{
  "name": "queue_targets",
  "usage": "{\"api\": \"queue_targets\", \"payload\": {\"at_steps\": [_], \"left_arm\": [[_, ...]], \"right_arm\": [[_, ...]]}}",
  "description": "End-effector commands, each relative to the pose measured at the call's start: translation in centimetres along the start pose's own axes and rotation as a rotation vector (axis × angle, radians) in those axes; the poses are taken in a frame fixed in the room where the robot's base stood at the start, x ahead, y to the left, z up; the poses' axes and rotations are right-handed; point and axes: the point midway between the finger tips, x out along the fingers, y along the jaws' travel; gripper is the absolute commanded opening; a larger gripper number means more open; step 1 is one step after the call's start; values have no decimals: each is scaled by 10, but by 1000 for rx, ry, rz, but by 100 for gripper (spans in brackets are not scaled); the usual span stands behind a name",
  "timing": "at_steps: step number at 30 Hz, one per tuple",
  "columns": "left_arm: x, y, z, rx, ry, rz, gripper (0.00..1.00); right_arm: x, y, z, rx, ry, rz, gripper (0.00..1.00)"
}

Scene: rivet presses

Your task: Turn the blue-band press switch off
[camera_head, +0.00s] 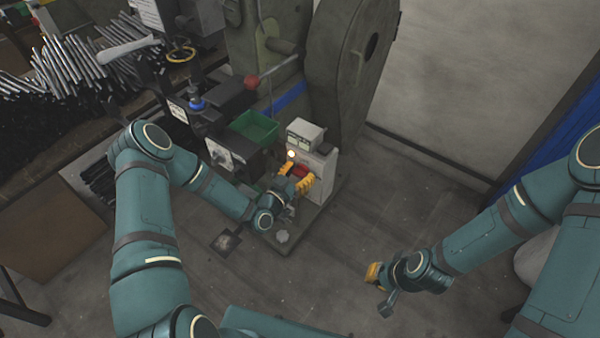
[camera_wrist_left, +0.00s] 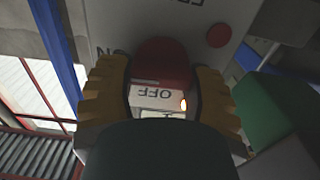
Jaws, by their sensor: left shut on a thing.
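The press with the blue band (camera_head: 290,98) stands at top centre, with a light grey switch box (camera_head: 325,165) on its front. A red switch handle (camera_wrist_left: 163,62) shows in the left wrist view between my left gripper's yellow fingers (camera_wrist_left: 160,95). The gripper is shut on this handle. An upside-down OFF label (camera_wrist_left: 153,95) shows below it, and another label at left is partly hidden by a finger. In the head view my left gripper (camera_head: 297,182) is at the box and covers much of the handle. My right gripper (camera_head: 378,287) hangs over the floor at lower right, apart from everything.
A lit lamp (camera_head: 291,154) is by the box's left side. A red button (camera_wrist_left: 218,35) is on the panel. A green bin (camera_head: 254,127) is left of the box. Metal rods (camera_head: 70,65) are piled at upper left. The floor at centre right is clear.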

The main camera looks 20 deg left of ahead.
Motion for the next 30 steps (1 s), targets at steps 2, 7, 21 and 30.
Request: {"api": "queue_targets", "payload": {"at_steps": [2, 7, 21, 30], "left_arm": [[0, 0, 0, -19, -1, 0, 19], [0, -1, 0, -97, 0, 0, 19], [-1, -4, 2, -508, -2, -1, 19], [-1, -5, 4, -795, -2, -2, 19]], "right_arm": [[0, 0, 0, 0, 0, 0, 0], [0, 0, 0, 0, 0, 0, 0], [0, 0, 0, 0, 0, 0, 0], [0, 0, 0, 0, 0, 0, 0]]}}
